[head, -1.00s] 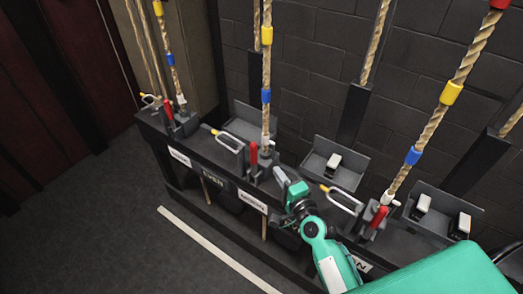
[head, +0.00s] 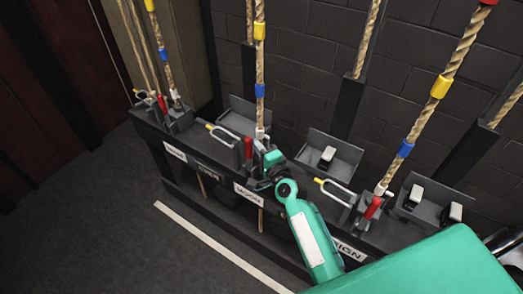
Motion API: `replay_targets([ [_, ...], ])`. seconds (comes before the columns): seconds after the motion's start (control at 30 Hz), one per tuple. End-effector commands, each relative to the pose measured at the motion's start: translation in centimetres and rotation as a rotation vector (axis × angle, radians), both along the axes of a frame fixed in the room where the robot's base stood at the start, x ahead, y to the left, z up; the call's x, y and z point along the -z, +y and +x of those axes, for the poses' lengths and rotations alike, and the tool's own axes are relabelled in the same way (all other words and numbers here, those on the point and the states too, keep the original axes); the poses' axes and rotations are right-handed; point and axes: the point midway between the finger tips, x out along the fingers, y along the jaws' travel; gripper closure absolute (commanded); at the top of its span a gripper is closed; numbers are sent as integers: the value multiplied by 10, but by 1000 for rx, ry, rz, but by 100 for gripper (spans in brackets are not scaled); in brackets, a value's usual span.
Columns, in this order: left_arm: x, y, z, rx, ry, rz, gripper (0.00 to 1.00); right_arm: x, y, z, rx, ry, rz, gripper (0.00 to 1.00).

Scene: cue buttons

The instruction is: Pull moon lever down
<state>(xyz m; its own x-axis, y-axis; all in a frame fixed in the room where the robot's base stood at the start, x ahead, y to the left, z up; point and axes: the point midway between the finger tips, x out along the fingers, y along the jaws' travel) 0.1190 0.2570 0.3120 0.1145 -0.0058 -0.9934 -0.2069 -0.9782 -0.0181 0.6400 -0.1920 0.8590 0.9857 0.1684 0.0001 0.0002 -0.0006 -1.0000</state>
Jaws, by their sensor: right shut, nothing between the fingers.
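The moon lever (head: 249,147) is a red handle standing upright on the dark rail, beside a rope and above the white label (head: 249,194) that seems to read MOON. My right gripper (head: 268,160) is shut and empty, just right of the red handle and in front of the foot of the rope. Whether it touches the lever cannot be told. The gripper partly hides the lever's base. My left gripper is out of view.
Another red lever (head: 373,208) stands right, by the SIGN label (head: 349,250); one more (head: 162,104) is at far left. Looped metal catches, ropes (head: 260,70) and grey trays (head: 335,149) line the rail.

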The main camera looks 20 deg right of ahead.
Motion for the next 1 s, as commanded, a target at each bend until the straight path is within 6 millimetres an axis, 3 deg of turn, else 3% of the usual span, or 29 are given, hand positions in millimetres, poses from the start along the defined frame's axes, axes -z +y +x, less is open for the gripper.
replay_targets([
  [0.4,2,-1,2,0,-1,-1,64,1,1,-1,-1,-5,-7,100],
  [0.7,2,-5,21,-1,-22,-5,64,1,6,-4,0,-39,-51,100],
  [1.0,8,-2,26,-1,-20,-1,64,2,12,-9,-1,-79,-102,100],
])
